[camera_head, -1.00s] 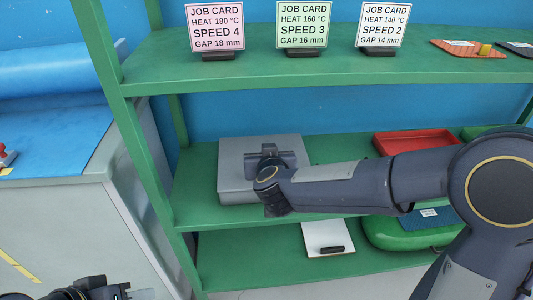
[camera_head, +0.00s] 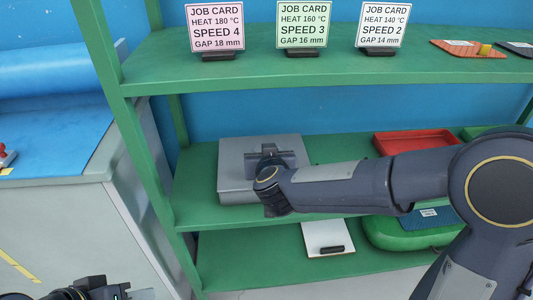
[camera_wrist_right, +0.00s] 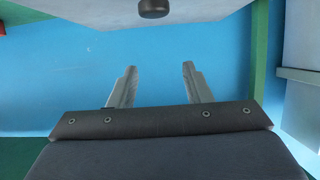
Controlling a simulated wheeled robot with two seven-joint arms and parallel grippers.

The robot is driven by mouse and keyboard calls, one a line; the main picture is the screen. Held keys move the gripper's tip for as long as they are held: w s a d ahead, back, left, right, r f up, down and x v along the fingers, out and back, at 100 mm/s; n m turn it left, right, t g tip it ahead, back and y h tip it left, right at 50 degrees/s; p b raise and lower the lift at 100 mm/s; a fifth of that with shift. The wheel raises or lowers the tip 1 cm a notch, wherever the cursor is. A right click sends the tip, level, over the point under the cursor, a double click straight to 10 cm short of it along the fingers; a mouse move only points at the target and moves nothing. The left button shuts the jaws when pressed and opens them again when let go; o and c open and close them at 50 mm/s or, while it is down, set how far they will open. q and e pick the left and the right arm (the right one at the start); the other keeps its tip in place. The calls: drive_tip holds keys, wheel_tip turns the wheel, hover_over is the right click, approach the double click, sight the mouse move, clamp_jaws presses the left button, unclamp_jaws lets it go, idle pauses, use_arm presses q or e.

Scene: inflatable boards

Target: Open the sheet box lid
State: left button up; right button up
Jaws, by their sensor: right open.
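The grey sheet box (camera_head: 235,165) stands on the middle green shelf in the head view. Its lid looks shut, though my right wrist covers much of its right side. My right gripper (camera_head: 268,152) is over the box, its fingertips hidden in the head view. In the right wrist view my right gripper (camera_wrist_right: 157,80) is open, with nothing between its two fingers. A pale grey surface (camera_wrist_right: 80,12) with a dark round knob (camera_wrist_right: 153,8) lies beyond the fingertips there, apart from them. My left gripper (camera_head: 97,290) shows only partly at the bottom left; its fingers are unclear.
A red tray (camera_head: 415,140) stands right of the box, behind my right forearm. Job cards (camera_head: 303,25) stand on the upper shelf (camera_head: 240,72). A white board (camera_head: 328,238) and a green inflatable (camera_head: 385,232) lie on the lower shelf. A green post (camera_head: 135,140) rises left of the box.

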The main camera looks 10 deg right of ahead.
drive_tip(key=shift+s+r, duration=0.1)
drive_tip(key=p+v, duration=0.2)
drive_tip(key=v, duration=0.5)
drive_tip(key=shift+s, duration=0.3)
drive_tip(key=shift+o, duration=0.2)
drive_tip(key=s+a+f+m+t+h+b, duration=0.1)
drive_tip(key=a+f+m+t+h+b, duration=0.3)
drive_tip(key=f+h+b, duration=0.4)
drive_tip(key=shift+m+g+y, duration=0.3)
drive_tip(key=shift+g+y, duration=0.2)
drive_tip(key=shift+y, duration=0.1)
drive_tip(key=x, duration=0.2)
drive_tip(key=f+x, duration=0.1)
drive_tip(key=x, duration=0.4)
drive_tip(key=shift+s+d+f, duration=0.15)
drive_tip(key=shift+d, duration=0.05)
